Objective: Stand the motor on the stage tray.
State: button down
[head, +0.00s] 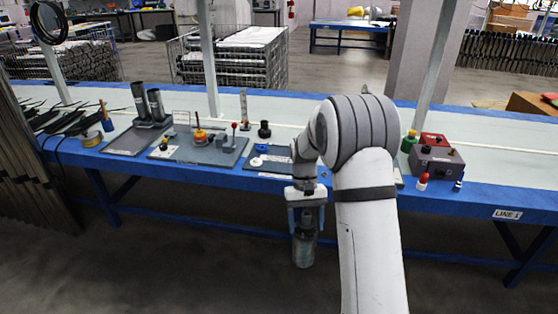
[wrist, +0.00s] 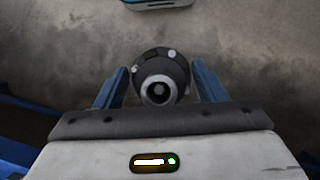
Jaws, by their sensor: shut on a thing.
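The motor (head: 304,249) is a grey cylinder, upright, hanging below my gripper (head: 306,213) in front of the bench's front edge, over the floor. In the wrist view, the motor (wrist: 161,77) shows end-on as a dark round body with a lighter ringed hub. It sits between the blue fingers of my gripper (wrist: 160,85), which are shut on it. Dark flat plates lie on the bench, one of them (head: 225,153) left of my arm. I cannot tell for sure which is the stage tray; my arm hides part of the bench.
The long blue-edged bench (head: 480,188) runs across the view. Two dark tubes (head: 148,104) stand at left, near a fixture with an orange knob (head: 199,135). Bench posts rise behind.

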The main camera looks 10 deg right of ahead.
aim_at(280, 159)
jog(key=z, duration=0.05)
jog(key=i, duration=1)
